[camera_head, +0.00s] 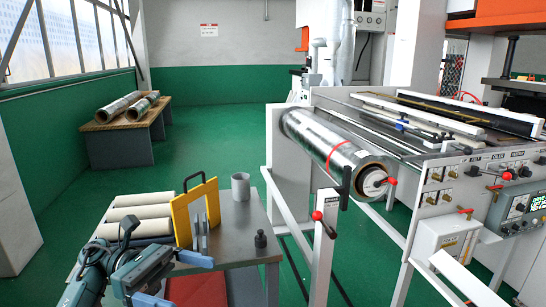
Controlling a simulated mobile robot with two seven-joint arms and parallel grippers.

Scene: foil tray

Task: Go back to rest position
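My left gripper (178,279) is at the bottom left, low in front of the grey work table (245,245). Its two blue-tipped fingers stand apart, with nothing visible between them in their grip. The lower finger is partly cut off by the bottom edge of the picture. My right gripper and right arm are not in view.
A machine with a foil roll (325,140) and red-knobbed levers stands right. Green floor (215,135) is clear behind.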

